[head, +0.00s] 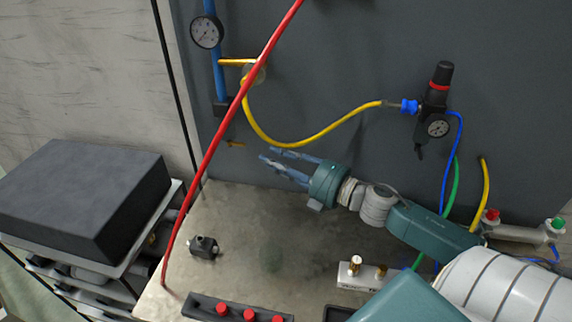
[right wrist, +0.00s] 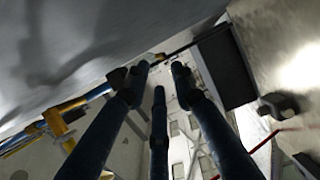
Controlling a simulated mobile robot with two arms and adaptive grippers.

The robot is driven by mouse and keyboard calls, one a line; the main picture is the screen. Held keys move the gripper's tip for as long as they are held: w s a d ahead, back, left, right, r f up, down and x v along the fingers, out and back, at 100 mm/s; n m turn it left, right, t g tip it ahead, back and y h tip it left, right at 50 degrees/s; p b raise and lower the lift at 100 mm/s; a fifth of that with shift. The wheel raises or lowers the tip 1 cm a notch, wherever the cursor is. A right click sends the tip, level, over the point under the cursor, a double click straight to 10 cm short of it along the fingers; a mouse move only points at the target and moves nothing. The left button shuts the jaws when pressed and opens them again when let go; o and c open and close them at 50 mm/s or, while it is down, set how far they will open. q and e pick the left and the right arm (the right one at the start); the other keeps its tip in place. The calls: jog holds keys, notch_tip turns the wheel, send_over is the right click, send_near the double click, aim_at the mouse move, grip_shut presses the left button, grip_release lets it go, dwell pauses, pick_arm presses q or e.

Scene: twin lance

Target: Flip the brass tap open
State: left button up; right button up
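A brass fitting (head: 236,62) also branches from the pipe higher up. My right gripper (head: 268,155) has its fingers apart and empty. How the tap's handle is turned is too small to tell. My left gripper is out of view.
A red line (head: 225,125) crosses in front of the pipe, left of my gripper. A yellow hose (head: 310,140) hangs above it. A regulator (head: 437,100) is at right. The bench (head: 240,210) holds a black fitting (head: 203,247) and a red-button strip (head: 235,311). A dark box (head: 85,190) stands left.

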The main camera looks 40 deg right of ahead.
jog(key=v, duration=0.3)
jog(key=shift+s+d, duration=0.1)
jog(key=shift+s, duration=0.1)
jog(key=shift+f, duration=0.1)
dwell(0.4)
